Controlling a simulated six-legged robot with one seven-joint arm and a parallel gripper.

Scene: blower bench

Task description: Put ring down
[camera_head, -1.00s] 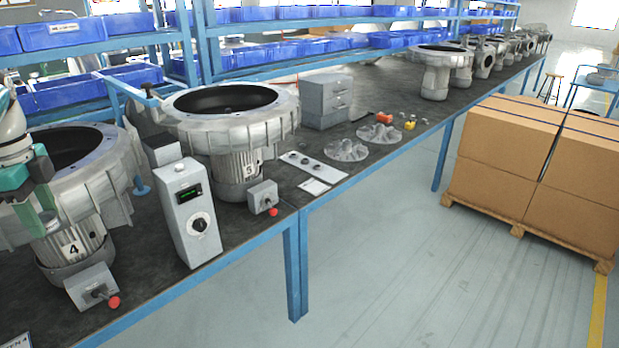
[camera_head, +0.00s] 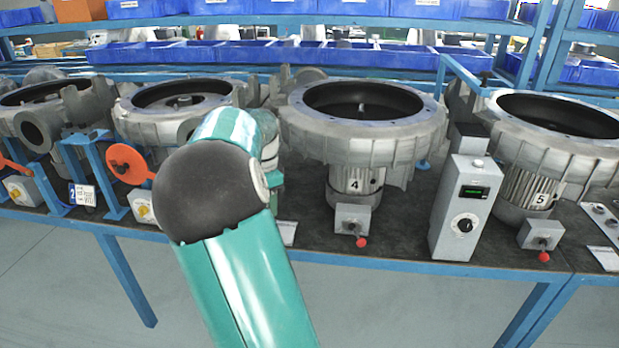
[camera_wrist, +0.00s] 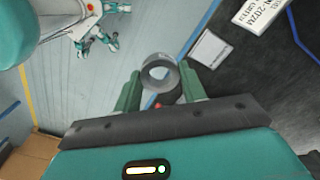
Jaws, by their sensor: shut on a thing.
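A small grey metal ring (camera_wrist: 173,84) shows in the wrist view, between the two green fingers of my gripper (camera_wrist: 160,73). The gripper is shut on the ring, which is held near the bench's front edge, as seen from the wrist. A small red thing shows just below the ring. In the head view my teal arm hides the gripper and the ring.
The dark bench top (camera_head: 400,228) carries blower housing 4 (camera_head: 362,140) and housing 5 (camera_head: 560,150), with a grey control box (camera_head: 462,210) between them. More housings and orange parts (camera_head: 130,163) stand left. A white card (camera_wrist: 212,49) lies on the bench in the wrist view.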

